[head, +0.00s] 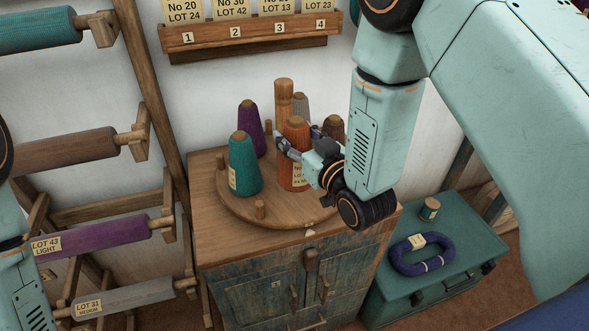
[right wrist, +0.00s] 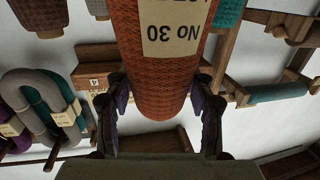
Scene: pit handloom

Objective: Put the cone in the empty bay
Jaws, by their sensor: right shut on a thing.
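An orange cone (head: 295,146) with a cream label stands upright at the front of the round wooden turntable (head: 240,207). My right gripper (head: 291,147) is shut on it from the right. In the right wrist view the orange cone (right wrist: 160,75) lies between the two fingers, its label reading "No 30" upside down. I cannot tell whether its base touches the turntable. A wooden rack (head: 250,39) on the back wall has places numbered 1 to 4 under lot cards; its upper part is out of frame, so no empty bay is clear. My left gripper is out of view.
Teal (head: 244,164), purple (head: 251,128), grey and brown cones crowd the turntable around a wooden post (head: 284,98). It sits on a worn cabinet (head: 262,283). A green chest (head: 428,266) with a blue hank stands right; a roller rack (head: 152,85) stands left.

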